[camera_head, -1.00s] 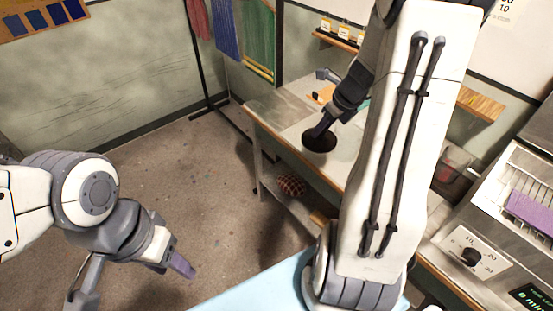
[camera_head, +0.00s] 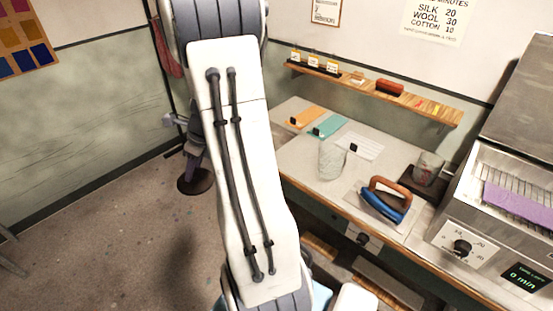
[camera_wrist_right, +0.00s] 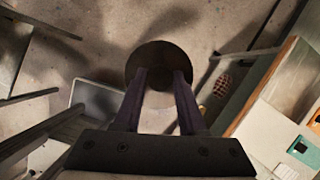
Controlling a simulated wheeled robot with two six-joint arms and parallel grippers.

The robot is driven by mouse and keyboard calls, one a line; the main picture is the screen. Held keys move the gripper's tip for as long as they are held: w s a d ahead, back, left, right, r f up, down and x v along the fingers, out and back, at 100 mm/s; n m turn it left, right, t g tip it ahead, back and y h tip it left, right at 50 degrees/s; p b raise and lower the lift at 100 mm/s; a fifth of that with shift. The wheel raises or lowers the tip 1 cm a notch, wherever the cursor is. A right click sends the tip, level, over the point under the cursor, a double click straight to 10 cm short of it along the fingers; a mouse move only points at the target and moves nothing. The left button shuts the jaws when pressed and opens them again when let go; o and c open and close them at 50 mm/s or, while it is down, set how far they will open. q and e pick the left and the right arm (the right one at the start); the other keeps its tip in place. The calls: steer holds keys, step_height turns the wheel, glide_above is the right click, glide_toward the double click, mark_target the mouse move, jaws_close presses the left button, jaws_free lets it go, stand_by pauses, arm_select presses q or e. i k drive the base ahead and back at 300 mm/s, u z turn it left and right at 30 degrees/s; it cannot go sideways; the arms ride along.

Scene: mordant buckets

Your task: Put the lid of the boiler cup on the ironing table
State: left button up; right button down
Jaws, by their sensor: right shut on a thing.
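My right gripper (camera_head: 194,148) is shut on a dark round lid (camera_head: 195,182). My own white arm link partly hides the gripper. The lid also shows between the fingertips in the right wrist view (camera_wrist_right: 158,50), over the floor. The ironing table (camera_head: 300,155) is to the right of the lid, with a blue iron (camera_head: 385,203) on it. A clear cup (camera_head: 428,166) stands on a dark base further right. I cannot tell which is the boiler cup. My left gripper is out of view.
An orange card (camera_head: 305,117), a green card (camera_head: 328,127) and a white sheet (camera_head: 362,145) lie at the back of the table. A wall shelf (camera_head: 375,83) is above them. A metal appliance (camera_head: 470,235) with a dial stands at the right. The table's left front is bare.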

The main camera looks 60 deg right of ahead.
mark_target(293, 152)
steer(key=u, duration=0.1)
steer(key=i, duration=1.5)
steer(key=z, duration=0.85)
steer(key=i, duration=0.8)
steer(key=z, duration=1.2)
steer(key=i, duration=0.4)
steer(key=z, duration=0.4)
